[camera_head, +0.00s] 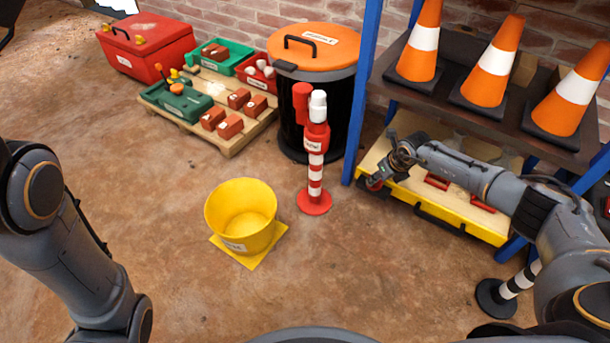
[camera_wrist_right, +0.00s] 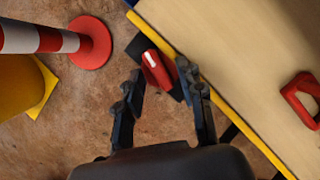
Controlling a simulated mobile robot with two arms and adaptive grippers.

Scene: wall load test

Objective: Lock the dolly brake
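The dolly (camera_head: 473,226) is a pale wooden deck with a yellow front edge, under the dark shelf at right. Its deck also shows in the right wrist view (camera_wrist_right: 235,55). The brake is a red lever with a white stripe (camera_wrist_right: 156,70), on a black plate at the dolly's yellow edge. In the head view the red brake (camera_head: 374,185) is partly hidden by my right gripper (camera_head: 381,178). In the wrist view my right gripper (camera_wrist_right: 159,72) is open, its fingertips on either side of the lever; contact is unclear. My left arm shows, but its gripper does not.
Red handles (camera_head: 437,181) stand on the deck. A blue shelf post (camera_head: 362,90) rises beside the dolly's left end. A red-and-white post (camera_head: 315,165) and a yellow bucket (camera_head: 241,212) stand to the left. A black-and-white post (camera_head: 510,290) stands at right. Front floor is clear.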

